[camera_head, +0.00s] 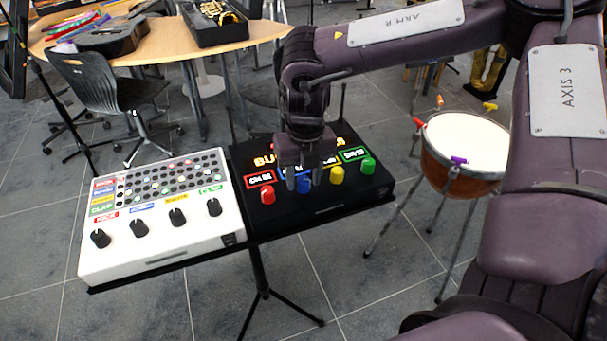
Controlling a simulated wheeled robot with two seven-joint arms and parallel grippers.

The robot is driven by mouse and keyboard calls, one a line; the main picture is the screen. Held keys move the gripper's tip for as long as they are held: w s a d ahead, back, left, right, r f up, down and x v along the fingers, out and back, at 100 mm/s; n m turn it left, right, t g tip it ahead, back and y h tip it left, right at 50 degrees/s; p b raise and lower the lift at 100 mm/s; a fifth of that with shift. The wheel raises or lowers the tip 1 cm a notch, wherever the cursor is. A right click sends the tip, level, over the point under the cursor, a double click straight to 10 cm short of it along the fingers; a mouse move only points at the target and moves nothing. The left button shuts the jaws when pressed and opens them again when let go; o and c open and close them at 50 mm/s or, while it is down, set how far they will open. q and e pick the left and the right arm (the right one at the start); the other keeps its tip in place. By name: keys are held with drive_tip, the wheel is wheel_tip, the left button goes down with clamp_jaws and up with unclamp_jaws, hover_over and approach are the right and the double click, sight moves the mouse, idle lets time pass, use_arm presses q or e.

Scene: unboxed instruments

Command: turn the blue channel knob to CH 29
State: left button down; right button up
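The blue channel knob (303,185) is on the front of a black box with lit displays (330,205), between a red knob and a yellow knob. My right gripper (304,176) points down over it from above. Its two fingers are apart, one on each side of the blue knob's upper part; I cannot tell whether they touch it. The blue label and the display behind the knob are mostly hidden by the gripper, so the channel number is not readable. My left gripper is not in view.
Close beside the blue knob are the red knob (267,195), the yellow knob (337,175) and, farther right, the green knob (368,166). A white drum machine (160,245) with black knobs shares the stand at left. A drum (465,150) stands at right.

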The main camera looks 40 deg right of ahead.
drive_tip(key=c, duration=0.8)
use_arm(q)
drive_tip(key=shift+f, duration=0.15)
use_arm(e)
drive_tip(key=shift+f+m+b, duration=0.1)
drive_tip(key=shift+m+b, duration=0.3)
drive_tip(key=shift+b, duration=0.1)
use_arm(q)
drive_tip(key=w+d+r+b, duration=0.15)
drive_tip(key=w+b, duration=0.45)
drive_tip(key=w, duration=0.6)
use_arm(e)
drive_tip(key=m, duration=0.7)
drive_tip(key=m+b, duration=0.2)
drive_tip(key=m, duration=0.3)
drive_tip(key=shift+s+m+b, duration=0.1)
drive_tip(key=shift+m+b, duration=0.2)
drive_tip(key=shift+b, duration=0.05)
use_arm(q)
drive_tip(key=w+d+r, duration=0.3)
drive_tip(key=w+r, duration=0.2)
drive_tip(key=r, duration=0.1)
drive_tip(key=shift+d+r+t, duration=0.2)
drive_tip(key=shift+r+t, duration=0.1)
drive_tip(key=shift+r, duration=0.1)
use_arm(e)
drive_tip(key=shift+m, duration=0.5)
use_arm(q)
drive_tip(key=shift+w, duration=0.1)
